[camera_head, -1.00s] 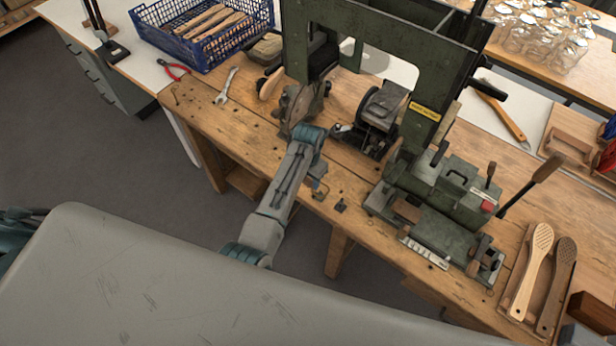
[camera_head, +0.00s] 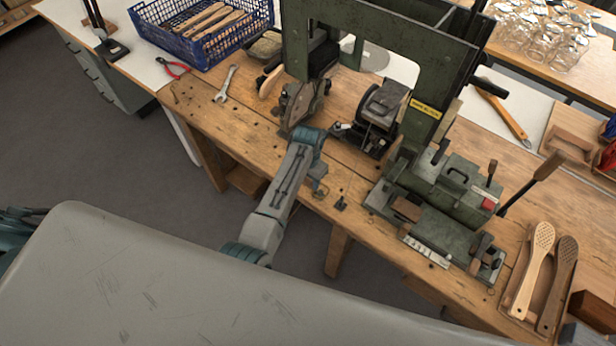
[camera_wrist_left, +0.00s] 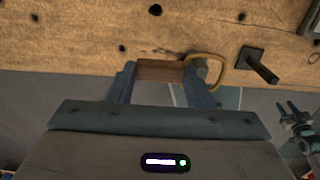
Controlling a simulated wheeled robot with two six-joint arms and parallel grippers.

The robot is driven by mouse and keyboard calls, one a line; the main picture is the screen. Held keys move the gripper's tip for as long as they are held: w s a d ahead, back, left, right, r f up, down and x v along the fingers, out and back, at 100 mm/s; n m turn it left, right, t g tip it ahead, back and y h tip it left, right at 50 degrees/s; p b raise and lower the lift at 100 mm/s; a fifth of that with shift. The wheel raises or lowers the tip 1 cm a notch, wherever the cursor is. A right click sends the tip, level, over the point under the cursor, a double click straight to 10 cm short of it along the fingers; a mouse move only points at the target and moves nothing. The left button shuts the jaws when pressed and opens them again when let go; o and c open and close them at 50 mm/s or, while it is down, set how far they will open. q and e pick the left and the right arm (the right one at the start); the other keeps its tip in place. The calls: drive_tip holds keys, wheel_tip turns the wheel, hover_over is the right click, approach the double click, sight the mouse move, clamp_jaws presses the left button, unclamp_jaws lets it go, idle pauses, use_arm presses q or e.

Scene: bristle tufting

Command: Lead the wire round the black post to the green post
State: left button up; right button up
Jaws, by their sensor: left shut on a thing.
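My left gripper (camera_head: 318,186) is low over the front edge of the bench. In the left wrist view its two blue-grey fingers (camera_wrist_left: 160,82) are shut on a brown, wood-coloured piece (camera_wrist_left: 160,70). A brass-coloured wire loop (camera_wrist_left: 218,66) curves out beside the right finger; its held end is hidden. The black post (camera_head: 341,203) stands on the bench just right of the gripper. In the left wrist view the black post (camera_wrist_left: 262,66) is right of the wire loop, apart from it. I cannot make out the green post. My right gripper is not seen.
The green machine (camera_head: 455,190) with levers stands to the right on the wooden bench (camera_head: 190,105). A wrench (camera_head: 225,84), red pliers (camera_head: 173,68) and a blue crate (camera_head: 205,45) are at the back left. Wooden brush bodies (camera_head: 530,270) lie at the right.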

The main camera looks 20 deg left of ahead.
use_arm(q)
drive_tip(key=shift+f+b, duration=0.35)
drive_tip(key=shift+f, duration=0.5)
drive_tip(key=shift+f, duration=0.4)
idle(0.4)
drive_tip(key=o, duration=0.9)
drive_tip(key=shift+o, duration=0.6)
drive_tip(key=shift+f, duration=0.1)
drive_tip(key=shift+o, duration=0.2)
drive_tip(key=shift+s+d+f, duration=0.1)
drive_tip(key=shift+d, duration=0.05)
drive_tip(key=shift+c, duration=0.5)
